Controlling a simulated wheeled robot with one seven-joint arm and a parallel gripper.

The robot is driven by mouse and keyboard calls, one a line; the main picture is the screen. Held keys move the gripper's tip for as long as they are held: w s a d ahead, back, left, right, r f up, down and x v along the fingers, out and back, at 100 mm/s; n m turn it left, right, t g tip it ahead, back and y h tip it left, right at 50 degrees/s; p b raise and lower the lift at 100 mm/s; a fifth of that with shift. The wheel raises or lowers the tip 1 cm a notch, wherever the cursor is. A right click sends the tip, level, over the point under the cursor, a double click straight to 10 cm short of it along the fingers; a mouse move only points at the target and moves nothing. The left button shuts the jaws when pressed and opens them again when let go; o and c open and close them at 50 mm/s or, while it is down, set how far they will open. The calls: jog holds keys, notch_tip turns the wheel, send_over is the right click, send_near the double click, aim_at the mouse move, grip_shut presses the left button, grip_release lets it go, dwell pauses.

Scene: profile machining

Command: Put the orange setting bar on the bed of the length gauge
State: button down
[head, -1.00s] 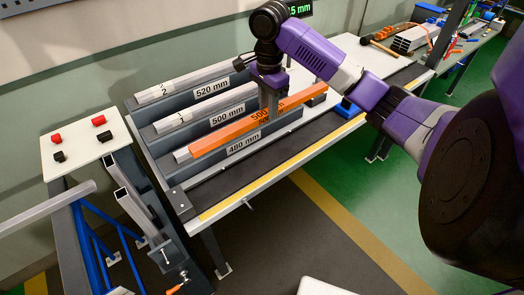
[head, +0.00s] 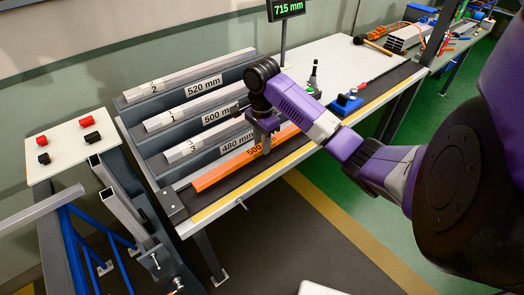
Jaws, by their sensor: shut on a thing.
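The orange setting bar (head: 225,174) is labelled "500" and lies lengthwise along the dark bed (head: 205,200) of the length gauge, in front of the bar rack. I cannot tell whether it rests on the bed or hangs just above it. My gripper (head: 265,149) points down and is shut on the bar right of its middle, hiding part of it. The bar's left end is a little right of the gauge's dark end block (head: 171,204). The gauge display (head: 287,8) reads 715 mm. A blue slide (head: 346,103) stands farther right on the bed.
The stepped rack (head: 143,113) behind the bed holds grey bars on tiers labelled 520, 500 and 480 mm. A white table (head: 62,154) with red and black knobs is at left. A mallet (head: 375,45) lies at the back. The white bench top (head: 335,62) is mostly clear.

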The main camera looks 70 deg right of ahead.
jog(key=shift+f, duration=1.5)
jog(key=shift+f, duration=0.1)
jog(key=c, duration=1.1)
grip_release()
notch_tip(320, 180, up, 12)
jog(key=p, duration=0.3)
